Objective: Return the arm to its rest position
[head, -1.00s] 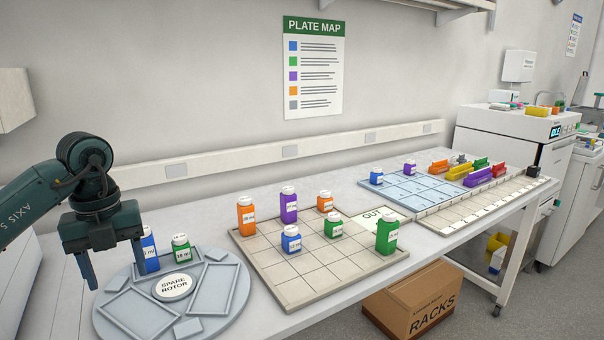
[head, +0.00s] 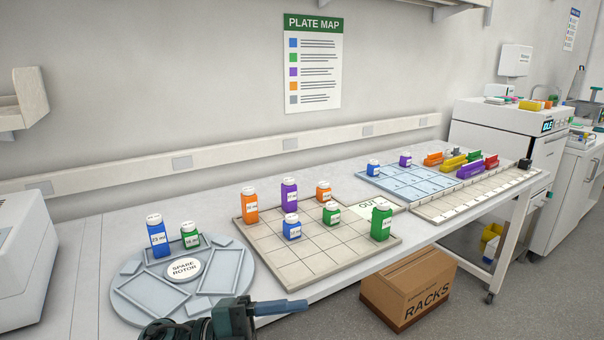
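My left gripper (head: 282,308) is low at the bottom edge, in front of the bench, with its finger pointing right. Only one blue-grey finger shows clearly, so its opening cannot be judged; nothing shows in its grasp. The dark green arm (head: 185,328) behind it is mostly cut off by the frame. It overlaps the front edge of the round spare rotor (head: 184,270) in the picture. A tall blue bottle (head: 158,240) and a short green bottle (head: 190,237) stand upright at the rotor's back, apart from the gripper. My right gripper is not in view.
A beige grid board (head: 300,255) carries several orange, purple, blue and green bottles. A light-blue grid (head: 412,186) and coloured racks stand farther right. A cardboard box (head: 410,290) sits on the floor. A white machine (head: 22,245) stands at left.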

